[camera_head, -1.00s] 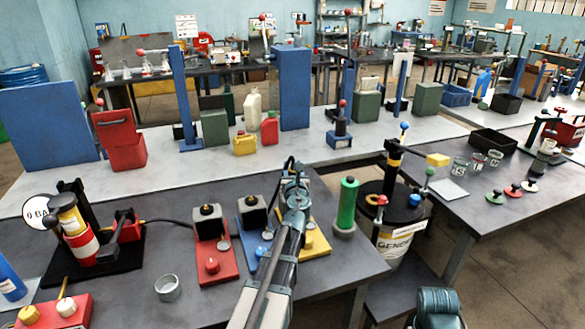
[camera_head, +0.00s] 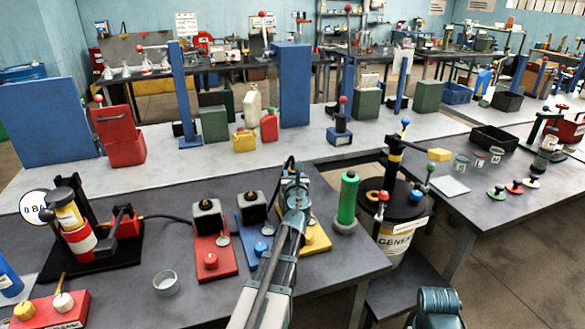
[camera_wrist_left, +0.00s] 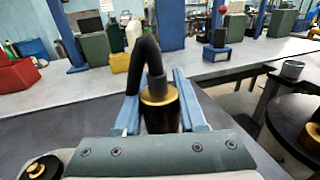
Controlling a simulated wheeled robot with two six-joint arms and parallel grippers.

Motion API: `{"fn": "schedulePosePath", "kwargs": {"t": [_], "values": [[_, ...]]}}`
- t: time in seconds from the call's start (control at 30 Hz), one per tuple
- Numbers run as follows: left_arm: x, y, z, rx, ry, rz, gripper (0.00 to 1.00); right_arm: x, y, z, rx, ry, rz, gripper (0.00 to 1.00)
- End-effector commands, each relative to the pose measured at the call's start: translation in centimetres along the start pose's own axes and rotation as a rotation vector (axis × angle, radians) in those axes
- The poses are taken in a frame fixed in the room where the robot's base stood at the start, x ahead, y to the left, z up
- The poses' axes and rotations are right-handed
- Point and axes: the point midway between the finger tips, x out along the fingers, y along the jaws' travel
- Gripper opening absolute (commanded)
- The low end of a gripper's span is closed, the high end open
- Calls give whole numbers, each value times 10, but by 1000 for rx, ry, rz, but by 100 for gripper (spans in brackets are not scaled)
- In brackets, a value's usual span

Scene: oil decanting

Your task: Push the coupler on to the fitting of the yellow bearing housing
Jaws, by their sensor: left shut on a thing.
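The yellow bearing housing (camera_head: 318,238) is at the right end of a row of three housings on the front bench. My left gripper (camera_head: 294,190) is over it and covers most of its block and its fitting. In the left wrist view my left gripper (camera_wrist_left: 160,108) is shut on the coupler (camera_wrist_left: 158,92), a dark cylinder with a brass-coloured collar. A black hose bends from the coupler's top over to the left. Whether the coupler touches the fitting is hidden. My right gripper is out of view; only part of that arm shows at the lower right.
The blue (camera_head: 252,232) and red (camera_head: 213,250) housings stand close on the left. A green cylinder (camera_head: 348,200) stands just right of the yellow housing, and a drum (camera_head: 397,225) beyond it. A pump with a red-and-white barrel (camera_head: 77,238) is at the left. A small cup (camera_head: 166,283) stands in front.

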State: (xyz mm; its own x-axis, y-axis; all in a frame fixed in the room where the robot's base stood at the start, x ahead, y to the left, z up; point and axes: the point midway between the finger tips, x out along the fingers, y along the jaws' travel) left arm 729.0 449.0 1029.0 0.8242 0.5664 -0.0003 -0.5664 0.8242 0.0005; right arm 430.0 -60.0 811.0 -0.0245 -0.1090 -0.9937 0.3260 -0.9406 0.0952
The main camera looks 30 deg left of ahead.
Motion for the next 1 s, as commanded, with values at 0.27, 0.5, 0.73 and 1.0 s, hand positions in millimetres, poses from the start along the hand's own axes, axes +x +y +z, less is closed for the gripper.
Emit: {"fn": "schedulePosePath", "kwargs": {"t": [0.27, 0.5, 0.73, 1.0], "values": [[0, 0, -1, 0, 0, 0, 75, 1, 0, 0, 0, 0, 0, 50], [0, 0, -1, 0, 0, 0, 75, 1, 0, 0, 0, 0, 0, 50], [-7, 0, -1, 0, 0, 0, 75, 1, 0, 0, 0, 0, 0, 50], [-40, 0, -1, 0, 0, -1, 75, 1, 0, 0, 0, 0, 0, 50]]}}
